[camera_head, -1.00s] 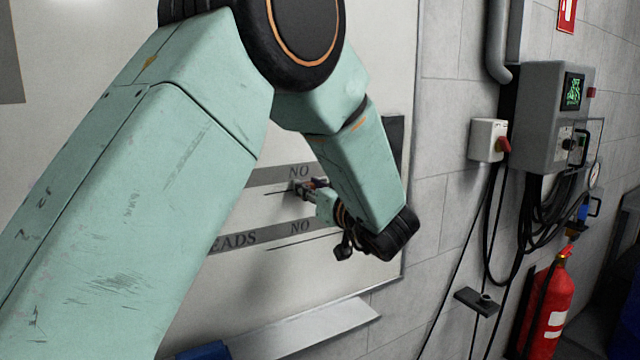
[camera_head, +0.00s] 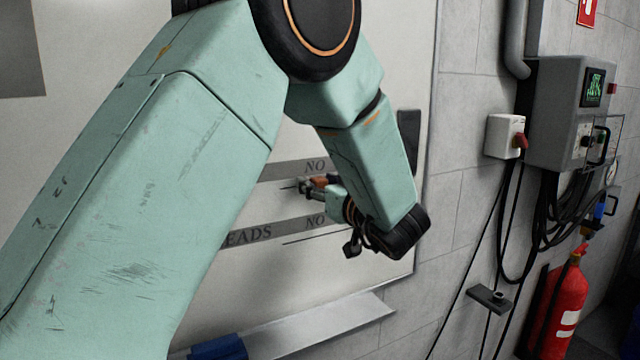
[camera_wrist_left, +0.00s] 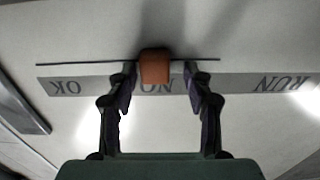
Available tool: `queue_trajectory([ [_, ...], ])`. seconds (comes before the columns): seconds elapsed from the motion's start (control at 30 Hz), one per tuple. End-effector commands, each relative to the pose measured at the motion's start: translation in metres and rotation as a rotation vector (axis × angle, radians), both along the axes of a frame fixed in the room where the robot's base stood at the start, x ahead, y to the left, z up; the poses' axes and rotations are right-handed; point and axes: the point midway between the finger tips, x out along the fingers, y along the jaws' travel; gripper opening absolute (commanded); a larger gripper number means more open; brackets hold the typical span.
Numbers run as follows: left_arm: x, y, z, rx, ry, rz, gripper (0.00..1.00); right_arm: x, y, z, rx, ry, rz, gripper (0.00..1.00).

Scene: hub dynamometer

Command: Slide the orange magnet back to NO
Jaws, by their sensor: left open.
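The orange magnet (camera_wrist_left: 154,66) sits on the whiteboard in the left wrist view, on a thin dark line beside the grey strip. It is at the NO label, partly over its letters; the lettering is upside down there. My left gripper (camera_wrist_left: 160,79) is open, with one finger on each side of the magnet. The left finger looks closer to it than the right one; I cannot tell whether either touches. In the head view, the magnet (camera_head: 320,181) shows small by my left gripper (camera_head: 309,187), just below the upper NO label (camera_head: 315,165). My right gripper is not in view.
The whiteboard (camera_head: 350,262) has a second labelled strip below and a ledge (camera_head: 325,322) with a blue block (camera_head: 219,348). A control box (camera_head: 565,110), hanging cables and a red extinguisher (camera_head: 566,300) are to the right. My left arm hides much of the board.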

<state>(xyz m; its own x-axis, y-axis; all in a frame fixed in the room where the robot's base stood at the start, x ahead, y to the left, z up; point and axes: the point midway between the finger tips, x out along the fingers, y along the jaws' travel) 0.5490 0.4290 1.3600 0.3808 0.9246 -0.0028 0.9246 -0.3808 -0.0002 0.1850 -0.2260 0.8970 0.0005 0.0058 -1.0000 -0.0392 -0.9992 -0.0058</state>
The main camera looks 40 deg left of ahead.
Motion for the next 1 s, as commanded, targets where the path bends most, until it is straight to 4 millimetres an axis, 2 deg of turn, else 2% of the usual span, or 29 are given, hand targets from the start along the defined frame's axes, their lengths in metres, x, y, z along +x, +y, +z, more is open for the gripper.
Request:
queue_trajectory([
  [0.17,-0.001,0.001,0.003,0.0,-0.002,-0.001,0.51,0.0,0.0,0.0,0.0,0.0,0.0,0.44],
  [0.27,0.0,0.001,0.013,0.001,-0.005,-0.001,0.51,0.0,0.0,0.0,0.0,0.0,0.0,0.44],
  [0.5,0.0,0.001,0.058,0.0,-0.008,0.0,0.51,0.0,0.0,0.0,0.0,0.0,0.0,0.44],
  [0.7,0.0,0.001,0.088,-0.001,-0.004,0.0,0.51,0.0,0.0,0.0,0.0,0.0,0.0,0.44],
  [0.83,0.0,0.001,0.097,0.001,-0.001,0.0,0.51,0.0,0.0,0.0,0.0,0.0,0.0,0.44],
  [1.0,0.0,0.001,0.1,0.0,0.001,-0.001,0.51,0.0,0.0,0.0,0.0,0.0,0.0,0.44],
])
